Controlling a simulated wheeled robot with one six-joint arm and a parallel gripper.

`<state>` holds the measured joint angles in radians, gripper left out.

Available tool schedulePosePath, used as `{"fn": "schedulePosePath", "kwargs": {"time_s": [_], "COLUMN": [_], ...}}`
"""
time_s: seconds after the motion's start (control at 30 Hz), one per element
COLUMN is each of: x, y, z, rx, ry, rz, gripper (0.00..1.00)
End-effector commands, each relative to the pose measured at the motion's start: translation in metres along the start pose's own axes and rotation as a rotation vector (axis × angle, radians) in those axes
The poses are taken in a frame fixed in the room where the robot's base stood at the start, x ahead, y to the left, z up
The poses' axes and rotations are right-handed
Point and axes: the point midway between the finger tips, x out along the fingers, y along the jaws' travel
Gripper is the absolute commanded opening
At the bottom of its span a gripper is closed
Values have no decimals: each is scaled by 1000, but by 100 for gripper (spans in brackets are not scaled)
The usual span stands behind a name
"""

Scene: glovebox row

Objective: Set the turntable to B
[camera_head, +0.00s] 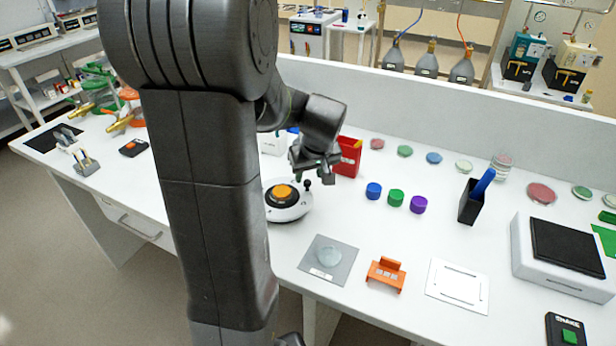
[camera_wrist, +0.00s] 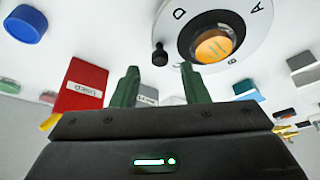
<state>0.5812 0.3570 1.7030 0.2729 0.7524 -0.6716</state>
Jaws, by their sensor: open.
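The turntable (camera_head: 291,212) is a white round disc on the bench with a black hub and an orange centre (camera_head: 285,192). In the wrist view the turntable (camera_wrist: 264,14) shows the letters D, A and B around its rim. A black upright peg (camera_head: 307,184) stands at its edge; in the wrist view the peg (camera_wrist: 160,55) stands near the D. My gripper (camera_head: 318,173) is above the peg side of the turntable. In the wrist view my gripper (camera_wrist: 159,82) has its green fingers apart, the peg showing beyond the gap between them. Nothing is held. I cannot tell which letter is set.
A red box (camera_head: 349,157) marked USED stands just behind my gripper. Blue, green and purple caps (camera_head: 396,197) lie to the right. A grey plate (camera_head: 328,260) and an orange holder (camera_head: 386,273) lie in front. The bench between turntable and caps is clear.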

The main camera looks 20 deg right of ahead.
Motion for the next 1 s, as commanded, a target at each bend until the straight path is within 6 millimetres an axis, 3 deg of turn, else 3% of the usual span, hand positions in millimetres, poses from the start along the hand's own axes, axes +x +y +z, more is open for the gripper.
{"fn": "schedulePosePath", "kwargs": {"time_s": [0.23,0.6,0.8,1.0], "x": [26,30,30,30], "y": [0,0,0,0], "z": [0,0,0,0], "rx": [1,1,0,0], "ry": [-2,0,0,0], "rz": [0,1,1,1], "gripper": [41,41,1,0]}}
